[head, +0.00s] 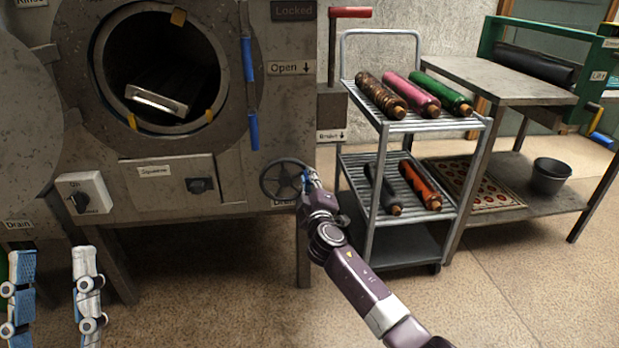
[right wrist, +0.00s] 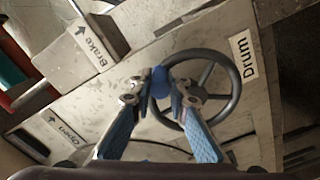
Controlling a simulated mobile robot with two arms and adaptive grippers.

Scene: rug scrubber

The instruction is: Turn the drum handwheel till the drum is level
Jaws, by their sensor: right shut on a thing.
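The drum handwheel (head: 270,165) is a dark spoked wheel on the machine's front, low and right of the drum. In the right wrist view the handwheel (right wrist: 238,83) shows beside a "Drum" label (right wrist: 243,55). My right gripper (head: 309,178) is at its right side, shut on the wheel's blue knob (right wrist: 160,78). The drum (head: 178,55) is a dark round opening. Inside it a silver-edged slab (head: 157,101) slopes down to the right. My left gripper (head: 54,275) is open and empty at the lower left, its fingers wide apart.
A red-handled brake lever (head: 350,12) stands right of the machine. A wire cart (head: 415,125) with several rolled rugs is close to my right arm. A workbench (head: 480,75) with a bowl (head: 550,175) on its lower shelf stands further right. The floor in front is clear.

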